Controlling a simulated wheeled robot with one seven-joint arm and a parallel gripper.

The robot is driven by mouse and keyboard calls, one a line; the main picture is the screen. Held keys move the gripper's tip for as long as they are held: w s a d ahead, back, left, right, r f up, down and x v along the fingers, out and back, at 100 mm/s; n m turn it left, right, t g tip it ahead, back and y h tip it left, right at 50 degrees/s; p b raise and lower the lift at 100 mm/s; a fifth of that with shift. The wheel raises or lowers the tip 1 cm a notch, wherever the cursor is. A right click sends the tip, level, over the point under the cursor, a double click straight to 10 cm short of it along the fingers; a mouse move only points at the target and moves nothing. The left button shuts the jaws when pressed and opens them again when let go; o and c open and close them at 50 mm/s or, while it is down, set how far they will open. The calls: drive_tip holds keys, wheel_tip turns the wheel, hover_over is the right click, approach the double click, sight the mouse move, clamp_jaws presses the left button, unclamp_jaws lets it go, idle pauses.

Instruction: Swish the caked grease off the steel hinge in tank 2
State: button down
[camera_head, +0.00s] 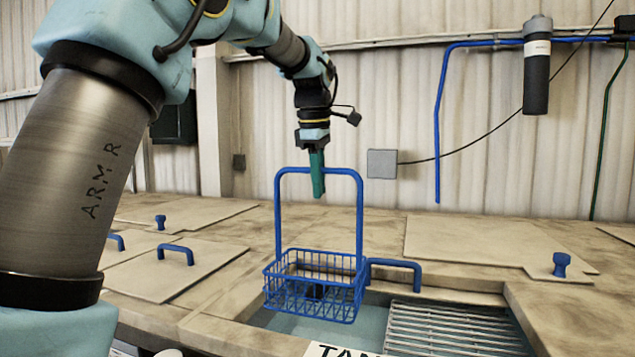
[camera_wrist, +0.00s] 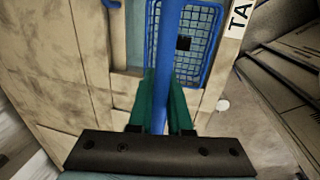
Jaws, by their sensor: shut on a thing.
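My gripper (camera_head: 317,190) has green fingers shut on the top bar of the tall handle of a blue wire basket (camera_head: 313,287). The basket hangs level over an open tank (camera_head: 285,326) with pale blue liquid; its whole bottom shows, so it appears clear of the liquid. A small dark piece (camera_head: 314,291), perhaps the hinge, lies in the basket; any grease on it is too small to tell. In the wrist view the fingers (camera_wrist: 160,105) clasp the blue bar, and the dark piece (camera_wrist: 184,43) shows in the basket. The tank's label (camera_head: 340,351) is cut off after "TAN".
A slatted metal rack (camera_head: 450,326) lies right of the liquid. A blue handle (camera_head: 395,264) stands at the tank's back edge. Closed lids with blue handles (camera_head: 176,250) lie to the left, and another lid with a blue knob (camera_head: 561,264) is at right. A dark filter canister (camera_head: 537,75) hangs behind.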

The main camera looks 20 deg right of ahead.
wheel_tip(320, 180, down, 22)
drive_tip(key=b, duration=1.3)
drive_tip(key=shift+f+b, duration=0.25)
drive_tip(key=shift+b, duration=0.05)
drive_tip(key=shift+s+d, duration=0.1)
drive_tip(key=shift+d, duration=0.05)
drive_tip(key=shift+s+d+p, duration=0.35)
drive_tip(key=shift+s+d, duration=0.35)
drive_tip(key=shift+d, duration=0.05)
drive_tip(key=shift+w+a+p, duration=0.35)
drive_tip(key=shift+w+a, duration=1.3)
drive_tip(key=shift+a, duration=0.05)
drive_tip(key=shift+s+d, duration=0.8)
drive_tip(key=shift+p, duration=0.3)
